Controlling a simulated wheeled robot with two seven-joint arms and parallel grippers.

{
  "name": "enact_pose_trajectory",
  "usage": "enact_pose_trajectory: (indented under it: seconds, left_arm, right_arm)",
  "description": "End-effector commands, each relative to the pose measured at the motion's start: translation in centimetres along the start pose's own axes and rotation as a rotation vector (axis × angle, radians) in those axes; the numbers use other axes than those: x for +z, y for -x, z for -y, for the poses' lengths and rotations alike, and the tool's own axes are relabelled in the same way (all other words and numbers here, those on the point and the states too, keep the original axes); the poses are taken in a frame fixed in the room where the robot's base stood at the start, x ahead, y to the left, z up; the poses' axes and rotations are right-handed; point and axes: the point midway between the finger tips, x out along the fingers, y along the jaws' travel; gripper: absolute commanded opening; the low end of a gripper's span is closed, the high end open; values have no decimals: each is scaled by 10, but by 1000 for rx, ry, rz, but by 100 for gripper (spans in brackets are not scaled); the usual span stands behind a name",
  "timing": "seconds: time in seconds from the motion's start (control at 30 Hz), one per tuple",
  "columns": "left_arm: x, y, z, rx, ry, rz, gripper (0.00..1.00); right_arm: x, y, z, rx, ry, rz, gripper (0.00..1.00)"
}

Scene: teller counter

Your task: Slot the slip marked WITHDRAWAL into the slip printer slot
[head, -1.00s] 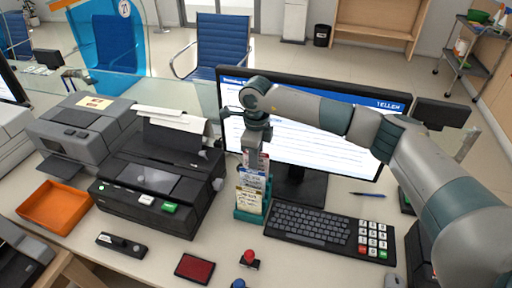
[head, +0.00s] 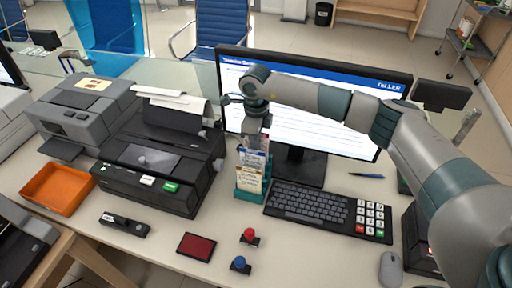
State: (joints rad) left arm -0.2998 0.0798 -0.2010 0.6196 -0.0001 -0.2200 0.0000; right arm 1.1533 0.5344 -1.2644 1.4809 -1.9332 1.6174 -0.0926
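A teal slip holder (head: 249,195) stands on the counter in front of the monitor. It holds several upright printed slips (head: 250,178) in tiers. The lettering is too small to tell which one is marked WITHDRAWAL. My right gripper (head: 256,138) points down at the rear slips from above. Its fingertips are partly hidden by the slips, so I cannot tell whether they grip one. A black printer (head: 120,180) with white paper at its top stands left of the holder. A grey machine (head: 75,110) stands farther left. I cannot make out which has the slip slot. My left gripper is out of view.
The monitor (head: 310,110) stands close behind the holder, and a keyboard (head: 320,210) lies to its right. An orange tray (head: 57,205), a stapler-like black item (head: 124,224), a red pad (head: 195,246) and red and blue stamps (head: 249,234) lie nearer. A mouse (head: 390,268) lies right.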

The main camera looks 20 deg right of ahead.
Motion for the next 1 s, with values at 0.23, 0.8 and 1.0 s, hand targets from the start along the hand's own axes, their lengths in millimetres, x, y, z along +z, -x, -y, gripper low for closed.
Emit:
enact_pose_trajectory:
  seconds: [0.23,0.8,1.0]
  left_arm:
    - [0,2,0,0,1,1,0]
    - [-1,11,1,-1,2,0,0]
    - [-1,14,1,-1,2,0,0]
  right_arm:
    - [0,5,0,-1,0,1,0]
    - [0,28,0,-1,0,0,0]
    - [0,36,0,0,0,0,0]
